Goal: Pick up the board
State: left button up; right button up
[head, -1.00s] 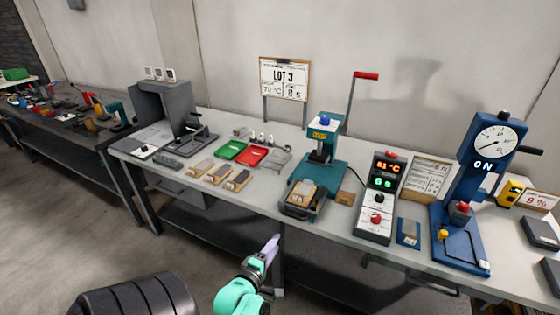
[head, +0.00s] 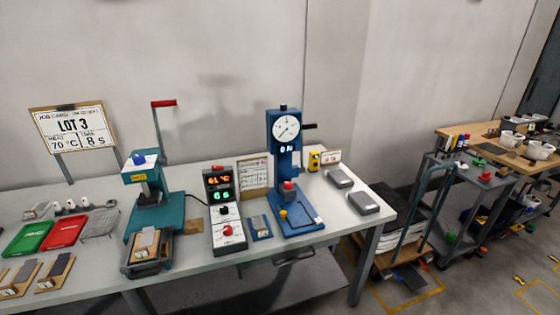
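Several small wooden boards with grey pads lie on the workbench; which one is the task's board I cannot tell. One board (head: 55,270) is at the front left, with another board (head: 18,277) beside it. A further board with a grey pad (head: 146,242) lies in the dark tray (head: 148,268) at the foot of the teal press (head: 155,212). A small blue plate with a pad (head: 260,227) lies between the control box and the blue gauge press. Neither of my grippers shows in this view.
The bench (head: 200,263) also bears a green tray (head: 28,237), a red tray (head: 64,231), a control box (head: 225,210), a blue gauge press (head: 290,180) and grey blocks (head: 371,203). A cart (head: 407,228) stands right of the bench.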

aim_at(146, 243)
jog(key=u, duration=1.25)
jog(key=i+j+z, duration=0.4)
jog(key=i+j, duration=0.15)
jog(key=j, duration=0.35)
